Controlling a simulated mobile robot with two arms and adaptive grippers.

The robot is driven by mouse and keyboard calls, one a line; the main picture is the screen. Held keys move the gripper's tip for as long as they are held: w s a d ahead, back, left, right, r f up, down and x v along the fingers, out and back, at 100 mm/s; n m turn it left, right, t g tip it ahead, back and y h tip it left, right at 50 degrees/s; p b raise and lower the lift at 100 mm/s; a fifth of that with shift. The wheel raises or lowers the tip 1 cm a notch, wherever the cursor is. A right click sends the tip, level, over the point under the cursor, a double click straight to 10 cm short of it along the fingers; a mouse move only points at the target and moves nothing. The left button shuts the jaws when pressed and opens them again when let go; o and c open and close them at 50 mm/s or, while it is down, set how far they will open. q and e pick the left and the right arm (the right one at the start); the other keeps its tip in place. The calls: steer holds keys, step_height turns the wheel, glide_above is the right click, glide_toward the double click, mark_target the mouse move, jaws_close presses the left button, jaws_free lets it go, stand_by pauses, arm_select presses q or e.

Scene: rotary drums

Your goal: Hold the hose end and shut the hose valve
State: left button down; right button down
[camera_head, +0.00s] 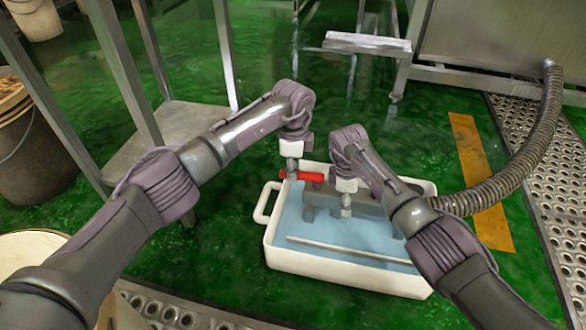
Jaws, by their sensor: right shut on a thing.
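The ribbed grey hose (527,160) curves down from the steel machine and passes behind my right arm into the white tub (345,275). Its grey hose end (372,204) lies over the tub. My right gripper (346,208) points down and is shut on the hose end. The red valve handle (311,177) sticks out to the left near the tub's back-left corner. My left gripper (292,172) is at the handle's left end. Its fingers are too small to tell whether they are open or touching it. The valve body is partly hidden by my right wrist.
The tub holds bluish liquid and a pale bar. A steel rack (180,115) stands at the left beside a brown bucket (30,150). A steel machine (505,35) is at the back right. Perforated metal grating (540,190) runs along the right.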

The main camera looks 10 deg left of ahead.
arm_select(q)
steer(key=shift+s, duration=0.1)
stand_by(0.4)
steer(key=shift+s+d+r+n, duration=0.1)
steer(key=shift+s+d+n, duration=0.55)
steer(key=shift+n, duration=1.05)
steer(key=shift+s+d+r+n, duration=0.1)
steer(key=shift+s+d+n, duration=0.2)
steer(key=shift+s+n, duration=1.05)
steer(key=shift+s+d+n, duration=0.4)
steer(key=shift+d+n, duration=0.1)
steer(key=shift+n, duration=1.55)
steer(key=shift+s+n, duration=0.15)
steer(key=shift+n, duration=0.15)
steer(key=c, duration=1)
jaws_free()
steer(key=shift+a+f, duration=0.1)
steer(key=shift+a, duration=0.1)
